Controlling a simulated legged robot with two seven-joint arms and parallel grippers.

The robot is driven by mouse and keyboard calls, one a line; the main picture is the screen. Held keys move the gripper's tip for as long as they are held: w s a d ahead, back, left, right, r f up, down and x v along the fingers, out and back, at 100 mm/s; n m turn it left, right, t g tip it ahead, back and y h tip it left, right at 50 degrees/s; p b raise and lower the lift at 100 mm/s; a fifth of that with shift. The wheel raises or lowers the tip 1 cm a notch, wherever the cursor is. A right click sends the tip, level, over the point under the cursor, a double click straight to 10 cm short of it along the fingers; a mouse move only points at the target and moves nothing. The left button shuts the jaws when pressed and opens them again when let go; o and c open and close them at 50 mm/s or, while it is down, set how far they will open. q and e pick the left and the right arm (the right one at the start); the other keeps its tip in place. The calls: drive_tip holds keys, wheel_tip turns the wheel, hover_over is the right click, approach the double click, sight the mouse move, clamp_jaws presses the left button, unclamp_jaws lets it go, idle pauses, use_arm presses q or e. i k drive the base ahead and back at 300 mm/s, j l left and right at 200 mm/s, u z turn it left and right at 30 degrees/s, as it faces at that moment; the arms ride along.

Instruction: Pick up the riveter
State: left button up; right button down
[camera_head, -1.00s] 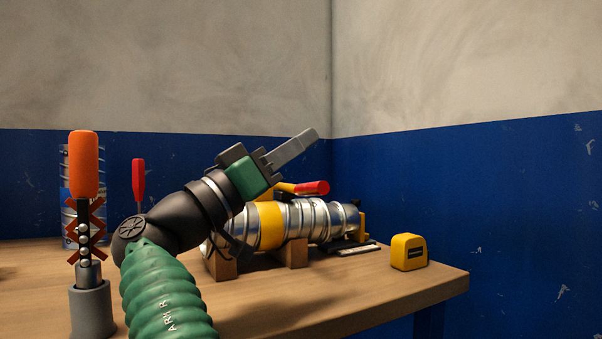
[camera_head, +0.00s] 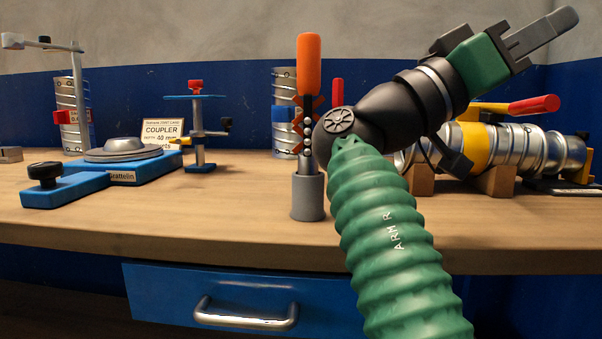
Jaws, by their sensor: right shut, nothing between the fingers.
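The riveter (camera_head: 309,70) looks to be the upright tool with an orange handle and a red criss-cross linkage. It stands in a grey cylindrical holder (camera_head: 307,198) near the middle of the table. My right gripper (camera_head: 545,30) is up at the top right, pointing up and right, well away from the riveter. Its fingers are together and hold nothing. My left gripper is not in view.
A silver duct with a yellow band (camera_head: 473,147) rests on wooden blocks at the right. A blue stand (camera_head: 197,130), a coupler sign (camera_head: 163,132) and a blue base with a grey disc (camera_head: 125,165) are at the left. The front middle-left tabletop (camera_head: 200,220) is clear.

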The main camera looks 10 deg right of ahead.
sight(309, 44)
drive_tip(key=k, duration=0.95)
